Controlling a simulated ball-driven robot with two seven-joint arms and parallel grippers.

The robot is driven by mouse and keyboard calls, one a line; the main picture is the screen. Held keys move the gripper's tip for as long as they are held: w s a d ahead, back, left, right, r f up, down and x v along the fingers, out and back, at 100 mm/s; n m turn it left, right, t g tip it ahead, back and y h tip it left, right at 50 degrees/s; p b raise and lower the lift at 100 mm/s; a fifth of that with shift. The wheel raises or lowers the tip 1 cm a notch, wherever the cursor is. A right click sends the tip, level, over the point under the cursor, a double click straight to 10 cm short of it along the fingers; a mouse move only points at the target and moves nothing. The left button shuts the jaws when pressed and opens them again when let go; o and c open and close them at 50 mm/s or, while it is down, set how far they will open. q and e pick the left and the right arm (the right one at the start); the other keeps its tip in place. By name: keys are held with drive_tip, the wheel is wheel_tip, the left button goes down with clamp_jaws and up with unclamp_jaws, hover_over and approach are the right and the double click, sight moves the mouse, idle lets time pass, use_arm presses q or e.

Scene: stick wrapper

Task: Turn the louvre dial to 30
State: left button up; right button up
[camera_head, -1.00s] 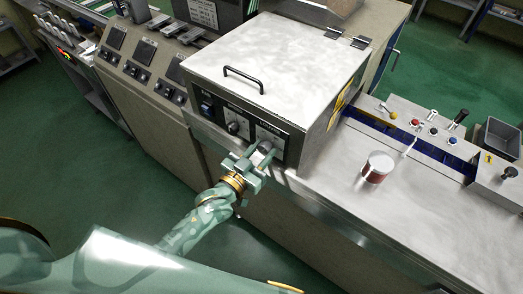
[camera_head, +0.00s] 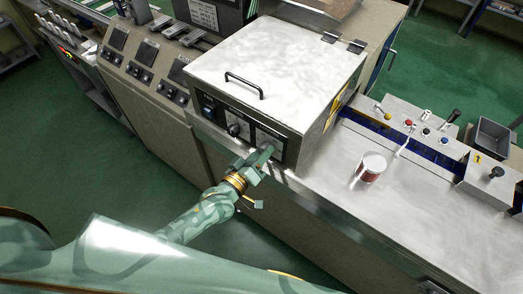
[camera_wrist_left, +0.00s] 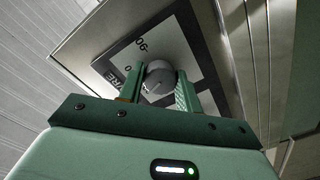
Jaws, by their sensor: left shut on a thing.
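The louvre dial (camera_wrist_left: 158,82) is a round grey knob on a dark panel with a white-edged plate, lettered in part "...RE", with marks "0" and "90" in the left wrist view. My left gripper (camera_wrist_left: 158,95) is shut on the dial, one finger on each side of it. In the head view my left gripper (camera_head: 262,158) is at the right end of the box's front panel and hides most of the dial. The dial's exact setting cannot be read. My right gripper is not in view.
The metal box (camera_head: 280,65) has a black lid handle (camera_head: 244,85) and another knob (camera_head: 234,130) left of my gripper. A red and white can (camera_head: 371,168) stands on the bench to the right. Coloured buttons and levers stand behind it.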

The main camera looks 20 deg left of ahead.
use_arm(q)
drive_tip(key=shift+n, duration=1)
drive_tip(key=o, duration=1)
drive_tip(key=v, duration=1.6)
drive_tip(key=shift+s+a, duration=0.1)
drive_tip(key=shift+s, duration=0.05)
